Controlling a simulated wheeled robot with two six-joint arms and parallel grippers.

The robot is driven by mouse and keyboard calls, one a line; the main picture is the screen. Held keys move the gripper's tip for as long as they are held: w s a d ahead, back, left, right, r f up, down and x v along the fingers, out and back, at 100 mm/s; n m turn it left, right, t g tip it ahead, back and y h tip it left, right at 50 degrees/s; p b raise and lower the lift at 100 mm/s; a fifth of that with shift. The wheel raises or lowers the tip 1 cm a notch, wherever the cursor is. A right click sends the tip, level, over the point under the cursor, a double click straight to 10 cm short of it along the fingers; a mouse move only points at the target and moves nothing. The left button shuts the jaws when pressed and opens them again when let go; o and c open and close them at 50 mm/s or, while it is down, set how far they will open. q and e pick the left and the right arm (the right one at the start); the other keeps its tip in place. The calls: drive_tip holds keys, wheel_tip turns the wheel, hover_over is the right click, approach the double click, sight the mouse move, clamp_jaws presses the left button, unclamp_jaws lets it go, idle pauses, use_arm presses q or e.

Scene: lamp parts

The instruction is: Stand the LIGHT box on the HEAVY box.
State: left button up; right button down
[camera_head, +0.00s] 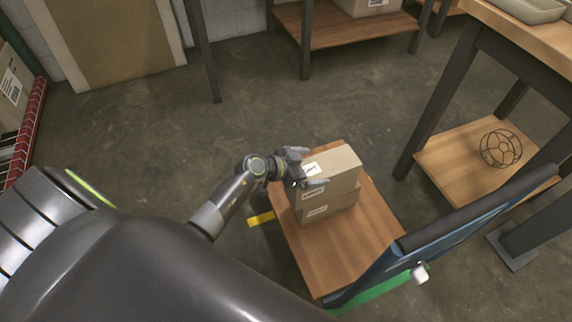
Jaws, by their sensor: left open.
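Two cardboard boxes stand one on top of the other on a low wooden platform (358,250). The upper box (343,163) is tan with a white label on its top and rests on the lower box (335,208). The labels are too small to read, so I cannot tell which is LIGHT and which is HEAVY. My left gripper (308,168) is open at the left end of the upper box, its fingers partly covering it. I cannot tell whether they touch it. My right gripper is out of view.
A blue panel (440,240) with a dark top bar rises along the platform's right side. A workbench (545,40) stands at the right, with a wire cage (500,148) on its lower shelf. A yellow piece (262,219) shows left of the platform.

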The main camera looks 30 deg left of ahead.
use_arm(q)
drive_tip(key=s+a+r+n+t+y+p, duration=0.3)
drive_tip(key=s+a+r+n+t+y, duration=0.4)
drive_tip(key=s+a+r+n+y, duration=0.45)
drive_tip(key=s+a+f+g, duration=0.1)
drive_tip(key=s+f+g, duration=1)
drive_tip(key=s, duration=0.3)
drive_tip(key=s+d+f+m+g+h, duration=0.1)
drive_tip(key=s+d+m+g+h, duration=0.2)
drive_tip(key=s+d, duration=0.5)
drive_tip(key=shift+h, duration=0.85)
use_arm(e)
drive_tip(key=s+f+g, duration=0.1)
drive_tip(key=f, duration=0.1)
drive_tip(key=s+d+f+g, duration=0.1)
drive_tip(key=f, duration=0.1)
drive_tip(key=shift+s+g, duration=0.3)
use_arm(q)
drive_tip(key=shift+a, duration=0.1)
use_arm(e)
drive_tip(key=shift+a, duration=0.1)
